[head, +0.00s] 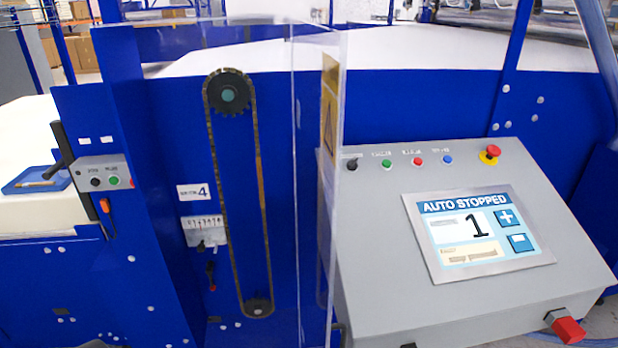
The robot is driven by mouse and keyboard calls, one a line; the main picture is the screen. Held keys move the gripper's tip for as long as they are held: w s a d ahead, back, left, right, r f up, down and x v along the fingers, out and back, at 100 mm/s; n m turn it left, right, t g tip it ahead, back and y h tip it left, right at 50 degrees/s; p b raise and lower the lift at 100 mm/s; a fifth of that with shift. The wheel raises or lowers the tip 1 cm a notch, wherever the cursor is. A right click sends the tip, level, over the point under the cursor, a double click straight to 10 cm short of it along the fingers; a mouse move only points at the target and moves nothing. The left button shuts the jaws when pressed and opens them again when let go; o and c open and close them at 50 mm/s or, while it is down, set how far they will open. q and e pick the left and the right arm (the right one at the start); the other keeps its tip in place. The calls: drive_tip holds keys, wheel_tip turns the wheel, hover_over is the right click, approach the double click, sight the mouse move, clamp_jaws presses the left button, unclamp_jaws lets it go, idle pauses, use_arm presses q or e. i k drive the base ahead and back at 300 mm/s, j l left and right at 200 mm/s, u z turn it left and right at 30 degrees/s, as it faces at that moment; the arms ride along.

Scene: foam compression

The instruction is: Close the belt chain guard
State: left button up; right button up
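The belt chain guard (318,130) is a clear, see-through panel with a yellow warning label (329,110) near its upper part. It stands swung out to the right of the chain, turned nearly edge-on to me, so the chain is uncovered. The chain (262,200) is a tall narrow loop on the blue machine face. It runs from a dark upper sprocket (229,92) to a small lower sprocket (258,306). Neither of my grippers is in view.
A grey control console (372,260) stands right of the guard, close to its edge, with a screen (478,235) reading "AUTO STOPPED" and several buttons. A red knob (567,328) sticks out at its lower right. A small button box (104,174) and a blue tray (38,180) are at left.

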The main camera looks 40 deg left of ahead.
sight(315, 301)
drive_tip(key=i+u, duration=0.15)
drive_tip(key=u, duration=0.25)
drive_tip(key=i+l+u, duration=0.15)
drive_tip(key=u, duration=0.25)
drive_tip(key=i+l+u, duration=0.15)
drive_tip(key=u, duration=0.25)
drive_tip(key=i+l+u, duration=0.15)
drive_tip(key=u, duration=0.25)
drive_tip(key=l+u, duration=0.3)
drive_tip(key=u, duration=0.15)
drive_tip(key=i, duration=0.05)
